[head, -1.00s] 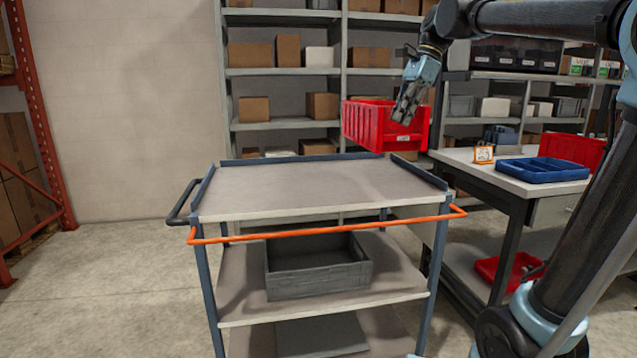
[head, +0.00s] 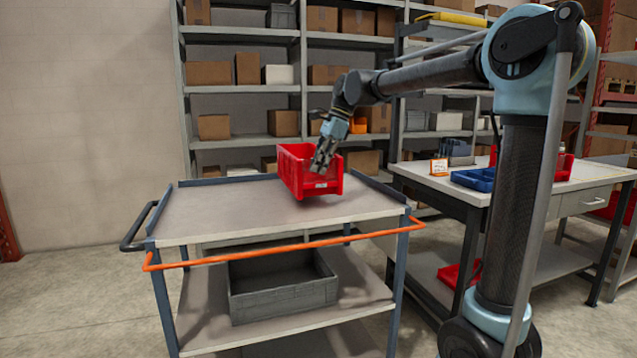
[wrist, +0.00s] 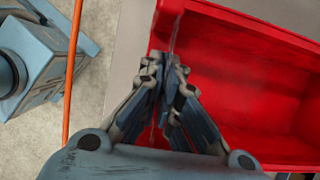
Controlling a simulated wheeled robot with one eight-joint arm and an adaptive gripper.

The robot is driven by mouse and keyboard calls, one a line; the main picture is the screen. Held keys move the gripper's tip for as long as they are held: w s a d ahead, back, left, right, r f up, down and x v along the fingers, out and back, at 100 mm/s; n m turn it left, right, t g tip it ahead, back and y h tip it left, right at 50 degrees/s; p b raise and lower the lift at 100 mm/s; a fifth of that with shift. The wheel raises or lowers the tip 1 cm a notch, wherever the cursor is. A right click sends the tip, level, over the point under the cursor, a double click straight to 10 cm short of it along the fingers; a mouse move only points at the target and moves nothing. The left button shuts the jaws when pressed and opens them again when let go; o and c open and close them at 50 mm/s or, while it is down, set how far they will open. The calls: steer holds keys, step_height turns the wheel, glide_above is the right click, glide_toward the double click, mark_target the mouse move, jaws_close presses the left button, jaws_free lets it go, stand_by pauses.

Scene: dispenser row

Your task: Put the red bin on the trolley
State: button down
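The red bin (head: 292,172) hangs upright at or just above the right back part of the trolley's top shelf (head: 230,215). I cannot tell whether its base touches the shelf. My gripper (head: 322,160) is shut on the bin's wall near the labelled end. In the wrist view my gripper (wrist: 168,70) has its fingers pinched together over the rim of the red bin (wrist: 250,80), whose empty inside shows. The trolley has an orange front handle (head: 290,250), raised side and back edges, and lower shelves.
A grey crate (head: 280,290) sits on the trolley's middle shelf. A workbench (head: 520,185) at the right holds a blue tray (head: 474,180) and another red container (head: 563,167). Shelving with boxes (head: 213,127) stands behind. The left part of the trolley top is clear.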

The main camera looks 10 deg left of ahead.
mark_target(319, 181)
steer(key=shift+f, duration=2.25)
steer(key=c, duration=1.8)
jaws_free()
